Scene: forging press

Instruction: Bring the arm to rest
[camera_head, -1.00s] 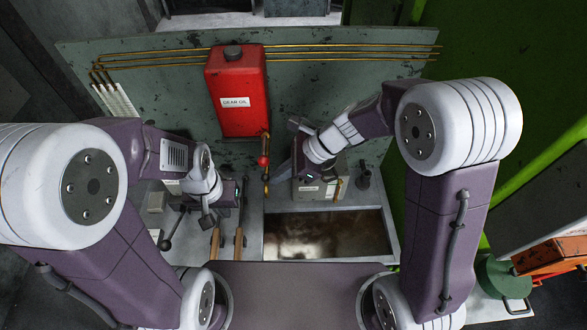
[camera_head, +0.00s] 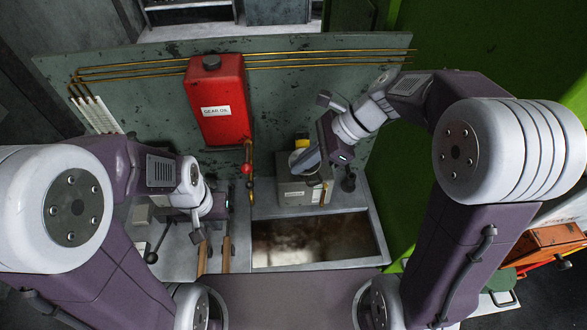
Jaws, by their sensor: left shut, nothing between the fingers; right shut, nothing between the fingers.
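My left arm reaches in from the left, and its gripper (camera_head: 206,220) is over the left part of the grey workbench (camera_head: 180,255), near two brown handles (camera_head: 226,254). Its fingers are small and partly hidden by the wrist; it appears shut and empty. My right arm arches in from the right. Its gripper (camera_head: 300,166) is shut and empty, pointing down and left above a grey metal box (camera_head: 291,194) with a white label. Whether the fingertips touch the box is hard to tell.
A red gear oil can (camera_head: 217,100) is on the green-grey back panel (camera_head: 150,95) below brass pipes (camera_head: 300,57). A red-handled valve (camera_head: 247,168) hangs beneath it. A yellow-topped item (camera_head: 301,142) stands behind the box. An open liquid-filled basin (camera_head: 310,240) lies in front.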

